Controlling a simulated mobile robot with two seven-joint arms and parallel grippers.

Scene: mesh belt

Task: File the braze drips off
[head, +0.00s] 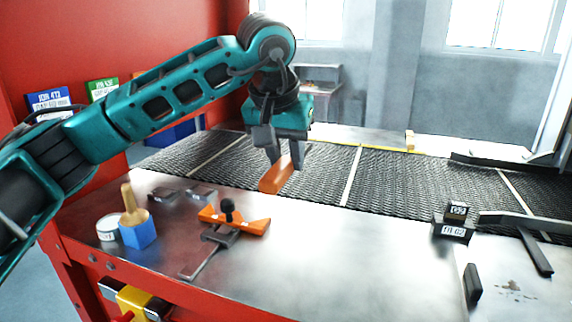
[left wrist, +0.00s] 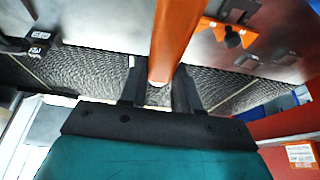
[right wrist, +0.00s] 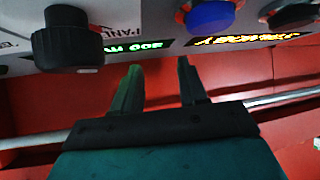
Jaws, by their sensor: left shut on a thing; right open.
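My left gripper (head: 284,158) is shut on an orange bar-shaped piece (head: 276,177) and holds it near the front edge of the mesh belt (head: 320,172). In the left wrist view the orange piece (left wrist: 174,40) runs between the two fingers. Its far end is cut off there, so I cannot tell whether it is a file. No braze drips are clear to me on the belt; small dark specks (head: 513,289) lie on the metal table at the right. My right gripper (right wrist: 158,72) is open and empty, below a control panel; it is not in the head view.
On the metal table (head: 330,255) lie an orange clamp-like fixture (head: 252,226), a blue block with a wooden-handled tool (head: 138,232), a white tin (head: 108,228) and labelled dark blocks (head: 453,230). A dark bar (head: 535,252) lies at right. The panel has a black knob (right wrist: 68,40).

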